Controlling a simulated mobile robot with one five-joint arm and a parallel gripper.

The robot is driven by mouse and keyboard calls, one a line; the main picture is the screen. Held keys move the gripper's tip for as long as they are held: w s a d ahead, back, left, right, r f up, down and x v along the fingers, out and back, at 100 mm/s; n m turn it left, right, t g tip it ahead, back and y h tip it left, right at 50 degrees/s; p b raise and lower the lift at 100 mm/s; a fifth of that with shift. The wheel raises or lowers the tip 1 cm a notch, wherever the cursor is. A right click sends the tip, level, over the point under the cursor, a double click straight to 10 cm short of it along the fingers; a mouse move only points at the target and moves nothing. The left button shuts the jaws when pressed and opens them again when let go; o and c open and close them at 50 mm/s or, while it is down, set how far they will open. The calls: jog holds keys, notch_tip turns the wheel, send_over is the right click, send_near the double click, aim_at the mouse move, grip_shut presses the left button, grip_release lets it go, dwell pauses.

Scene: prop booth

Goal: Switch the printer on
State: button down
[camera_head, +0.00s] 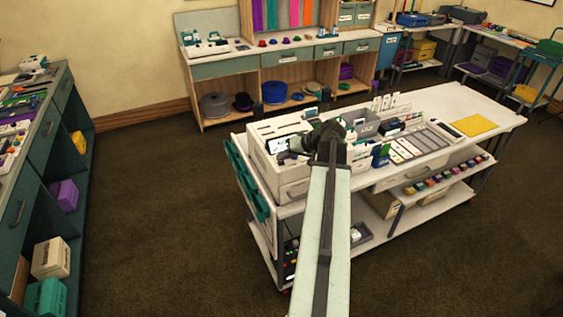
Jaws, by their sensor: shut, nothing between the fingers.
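A cream box-shaped machine that looks like the printer (262,165) stands at the left end of the white cart (490,108). It has a small lit screen (278,144) on its upper front. A switch on it is too small to make out. My arm reaches from the bottom of the view up over the cart. My gripper (297,143) is at the arm's far end, just right of the screen, and looks shut and empty. I cannot tell whether it touches the machine. My gripper and arm hide part of the machine's right side.
Bins, cards and a yellow sheet (474,125) fill the cart's top to the right. Teal holders (248,182) hang on its left end. A teal shelf unit (50,150) stands at left, a wooden workbench (280,65) behind. Carpet between them is clear.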

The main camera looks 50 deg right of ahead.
aim_at(283, 162)
jog(key=shift+f, duration=0.3)
jog(key=shift+r, duration=0.1)
jog(key=shift+w+r+p, duration=0.1)
jog(key=shift+r+p, duration=0.2)
jog(key=shift+p, duration=0.05)
notch_tip(283, 162, up, 6)
jog(key=p, duration=0.6)
jog(key=shift+r, duration=0.15)
